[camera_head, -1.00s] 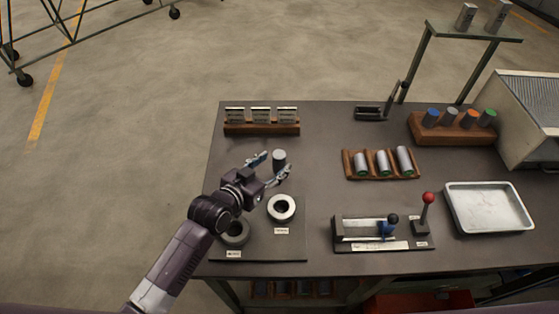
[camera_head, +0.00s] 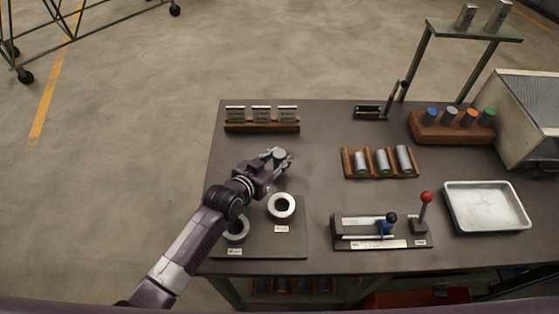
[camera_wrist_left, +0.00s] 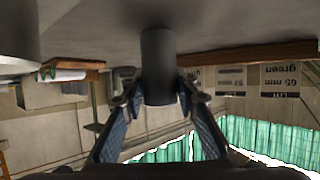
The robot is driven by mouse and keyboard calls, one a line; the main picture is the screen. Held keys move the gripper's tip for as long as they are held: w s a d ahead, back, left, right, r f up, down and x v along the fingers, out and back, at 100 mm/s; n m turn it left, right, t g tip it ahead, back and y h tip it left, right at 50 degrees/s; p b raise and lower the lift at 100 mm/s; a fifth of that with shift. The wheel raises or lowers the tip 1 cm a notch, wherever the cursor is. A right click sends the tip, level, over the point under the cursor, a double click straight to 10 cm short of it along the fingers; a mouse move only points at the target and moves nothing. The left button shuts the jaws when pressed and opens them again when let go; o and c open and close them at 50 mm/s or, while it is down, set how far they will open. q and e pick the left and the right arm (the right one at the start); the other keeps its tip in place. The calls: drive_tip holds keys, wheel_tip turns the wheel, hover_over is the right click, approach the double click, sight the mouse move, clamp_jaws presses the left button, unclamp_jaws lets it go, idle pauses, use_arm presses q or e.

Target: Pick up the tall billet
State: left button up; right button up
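A grey upright cylinder, the billet in my grip (camera_head: 279,153), stands on the left part of the dark table behind two rings. My left gripper (camera_head: 277,160) has its fingers on either side of it. In the left wrist view, which is upside down, the dark grey billet (camera_wrist_left: 158,60) sits between the two blue-grey fingers. The fingertips appear to touch its sides. Its foot seems to rest on the table. My right gripper is not in view.
Two rings (camera_head: 282,206) lie on a dark mat in front of the billet. A card holder (camera_head: 262,127) stands behind. To the right are a wooden rack (camera_head: 350,174) of billets, a measuring fixture (camera_head: 345,243) and a metal tray (camera_head: 488,230). The table centre is clear.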

use_arm(q)
clamp_jaws()
drive_tip(key=shift+w+r, duration=0.1)
drive_tip(key=shift+r, duration=0.1)
